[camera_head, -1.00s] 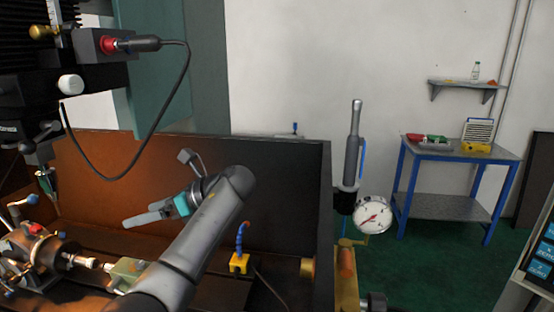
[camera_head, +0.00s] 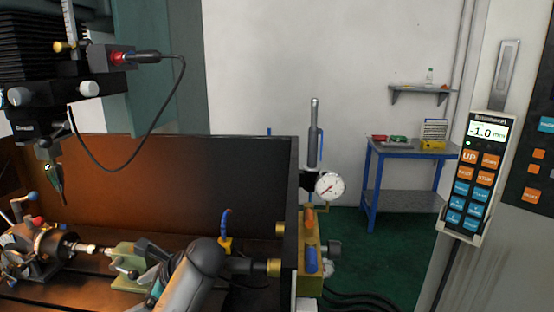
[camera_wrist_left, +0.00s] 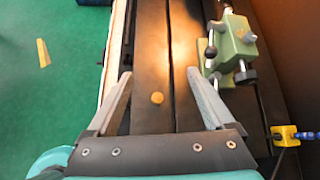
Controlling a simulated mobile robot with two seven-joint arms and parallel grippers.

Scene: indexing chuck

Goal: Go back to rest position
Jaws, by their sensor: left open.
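My left gripper (camera_wrist_left: 158,75) is open and empty in the left wrist view, its two grey fingers spread above the dark slotted machine table (camera_wrist_left: 152,50). The indexing chuck (camera_head: 38,245) stands at the lower left with a light rod toward the green tailstock (camera_head: 130,268). The tailstock (camera_wrist_left: 236,42) is right of the fingers, apart from them. My right gripper is in neither view.
The machine's spindle head (camera_head: 45,85) hangs at the upper left. A yellow-based blue hose (camera_head: 225,230) stands behind my arm. A dial gauge (camera_head: 329,185) is at the table's right end. A control pendant (camera_head: 476,175) and a blue workbench (camera_head: 405,155) are to the right. Green floor is clear between.

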